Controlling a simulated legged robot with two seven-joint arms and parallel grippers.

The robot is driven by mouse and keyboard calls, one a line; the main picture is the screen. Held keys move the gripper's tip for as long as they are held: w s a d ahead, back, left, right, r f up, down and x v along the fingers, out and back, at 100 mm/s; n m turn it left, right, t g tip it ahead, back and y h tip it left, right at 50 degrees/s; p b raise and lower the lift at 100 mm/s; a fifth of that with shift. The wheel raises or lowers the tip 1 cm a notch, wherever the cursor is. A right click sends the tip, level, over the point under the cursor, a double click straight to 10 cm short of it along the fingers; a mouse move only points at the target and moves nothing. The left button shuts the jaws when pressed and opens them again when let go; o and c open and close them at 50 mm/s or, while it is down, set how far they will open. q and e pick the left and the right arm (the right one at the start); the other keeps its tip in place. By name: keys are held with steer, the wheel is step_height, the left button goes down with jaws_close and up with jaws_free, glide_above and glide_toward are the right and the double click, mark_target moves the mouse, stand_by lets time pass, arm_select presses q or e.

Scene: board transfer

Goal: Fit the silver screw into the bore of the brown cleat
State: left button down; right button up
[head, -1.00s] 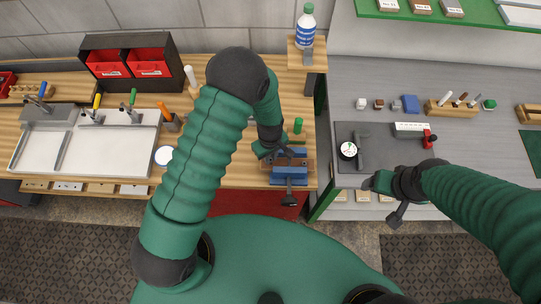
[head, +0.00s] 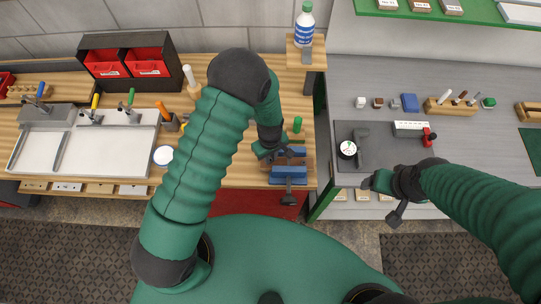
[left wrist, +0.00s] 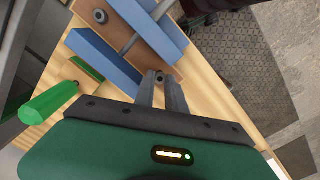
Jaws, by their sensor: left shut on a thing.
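The brown cleat (left wrist: 86,10) sits between the blue jaws of a vise (left wrist: 100,62); its round bore shows in the left wrist view. In the head view the cleat (head: 308,162) is partly hidden by my left gripper. My left gripper (left wrist: 163,88) is shut on the silver screw (left wrist: 160,77), of which only a small round end shows between the fingertips. In the left wrist view the screw appears beside the vise jaws, apart from the bore. My right gripper (head: 371,183) is over the front edge of the grey bench; its finger opening is unclear.
A white tray (head: 90,150) is at left. A dark mat (head: 380,165) with a gauge (head: 348,149) lies on the grey bench at right. A bottle (head: 305,25) stands at the back.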

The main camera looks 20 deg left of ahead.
arm_select(q)
steer(key=shift+f+b, duration=0.45)
steer(key=shift+f, duration=0.15)
steer(key=c, duration=1.3)
jaws_free()
steer(key=shift+w+r, duration=0.1)
steer(key=shift+r, duration=0.2)
step_height(320, 180, up, 16)
steer(key=b, duration=0.3)
steer(key=shift+s+a, duration=0.1)
steer(key=shift+s, duration=0.1)
